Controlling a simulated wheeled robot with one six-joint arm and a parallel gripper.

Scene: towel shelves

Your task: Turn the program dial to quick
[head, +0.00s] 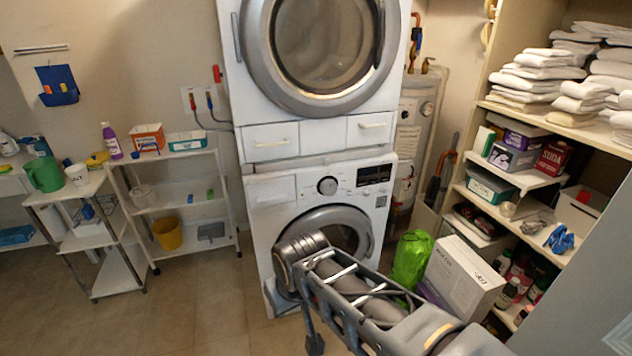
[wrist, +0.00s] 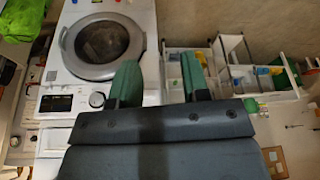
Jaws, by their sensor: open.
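The program dial (head: 327,186) is a round grey knob on the white control panel of the lower machine (head: 262,218). It stands left of a dark display (head: 373,174). In the wrist view, which is upside down, the dial (wrist: 97,99) sits beside the display (wrist: 55,103), below the round door (wrist: 102,45). My gripper (wrist: 161,80) is open, with two green fingers apart and nothing between them. The dial markings are too small to read. My arm covers part of the lower door in the head view.
A second machine (head: 290,132) is stacked above. A green bag (head: 411,258) and a white box (head: 462,280) stand right of the lower machine. Towel shelves (head: 530,180) are at the right. White racks (head: 185,196) stand left, with open floor before them.

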